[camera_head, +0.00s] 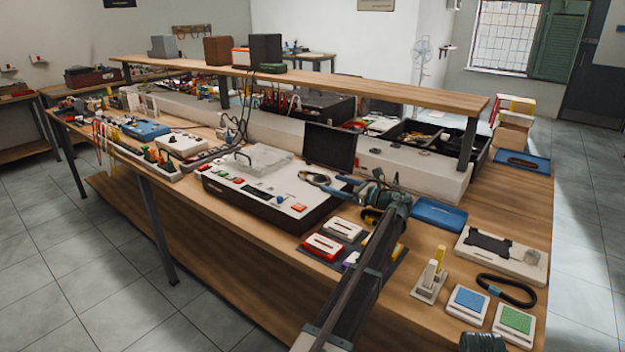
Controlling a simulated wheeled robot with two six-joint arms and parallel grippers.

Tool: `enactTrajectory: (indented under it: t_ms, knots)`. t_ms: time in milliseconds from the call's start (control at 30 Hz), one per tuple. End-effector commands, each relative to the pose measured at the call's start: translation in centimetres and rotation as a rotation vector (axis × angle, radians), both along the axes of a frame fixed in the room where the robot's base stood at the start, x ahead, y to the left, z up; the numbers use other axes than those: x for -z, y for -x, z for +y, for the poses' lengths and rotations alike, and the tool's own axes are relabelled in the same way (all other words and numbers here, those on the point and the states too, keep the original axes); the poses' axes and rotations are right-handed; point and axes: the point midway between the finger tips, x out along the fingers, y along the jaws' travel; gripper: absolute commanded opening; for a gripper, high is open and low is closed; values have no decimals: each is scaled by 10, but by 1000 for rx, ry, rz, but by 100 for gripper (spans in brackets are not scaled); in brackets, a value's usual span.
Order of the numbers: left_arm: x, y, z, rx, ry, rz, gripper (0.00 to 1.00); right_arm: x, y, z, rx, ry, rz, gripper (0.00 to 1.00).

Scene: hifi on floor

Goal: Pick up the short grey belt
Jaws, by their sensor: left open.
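A small greyish loop (314,177) lies on the white-topped black box, just left of my left gripper's fingertips. It may be the short grey belt. A larger dark oval loop (507,290) lies flat on the table at the right, apart from the gripper. Part of another dark loop (371,216) shows behind my left arm. My left gripper (337,186) is open and points left over the right end of the box. I cannot tell whether its fingers touch the small loop.
The white-topped box (268,191) has buttons and a dark screen (329,147) behind it. Red and white blocks (323,246) stand beside my arm. A blue tray (439,214), a white device (500,253) and blue and green pads crowd the right. A raised shelf (400,92) spans the back.

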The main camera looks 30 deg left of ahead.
Motion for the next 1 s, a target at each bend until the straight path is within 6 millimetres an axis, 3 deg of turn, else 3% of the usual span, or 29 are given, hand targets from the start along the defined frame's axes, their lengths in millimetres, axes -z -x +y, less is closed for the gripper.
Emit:
enactTrajectory:
  t_ms: [233, 600, 800, 1000]
  knots:
    - [0, 0, 8, -1, 0, 0, 100, 0, 0, 0, 0, 0, 0, 50]
    - [0, -2, 55, -1, 0, 0, 100, 0, 0, 0, 0, 0, 0, 50]
    - [0, -2, 56, 0, 0, 0, 100, 0, 0, 0, 0, 0, 0, 50]
    - [0, -2, 55, 0, 0, 0, 66, 0, 0, 0, 0, 0, 0, 50]
